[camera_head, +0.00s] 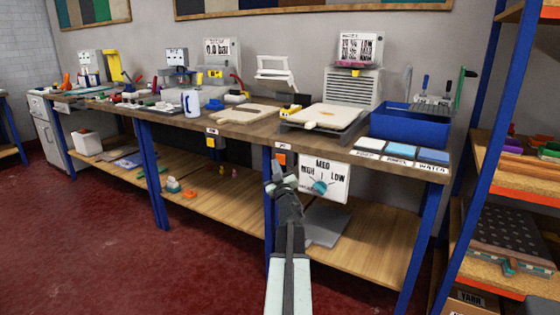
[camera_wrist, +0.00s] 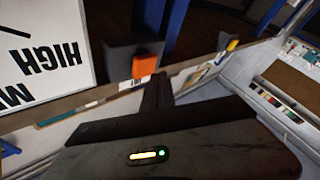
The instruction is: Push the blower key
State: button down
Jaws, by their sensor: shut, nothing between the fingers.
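An orange key (camera_head: 281,159) on a dark box sits under the bench's front edge, left of the white dial panel marked HIGH, MED and LOW. It also shows in the wrist view as an orange block (camera_wrist: 145,66) on a grey box. A yellow key (camera_head: 210,142) sits further left under the same edge. The small labels are too blurred to read, so I cannot tell which is the blower key. My gripper (camera_head: 277,168) is shut and empty, just below the orange key in the head view. Its dark fingers (camera_wrist: 157,92) appear close to the orange key; contact cannot be told.
The dial panel (camera_head: 323,180) hangs close to the right of my gripper. The wooden bench top (camera_head: 262,130) carries boards, a blue bin (camera_head: 410,127) and colour tiles. A lower shelf (camera_head: 345,240) and blue legs stand below. Red floor is clear at left.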

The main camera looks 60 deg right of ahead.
dwell(0.4)
jog(key=shift+d, duration=0.45)
jog(key=shift+d, duration=0.5)
dwell(0.5)
jog(key=shift+a, duration=0.95)
jog(key=a, duration=0.5)
dwell(0.9)
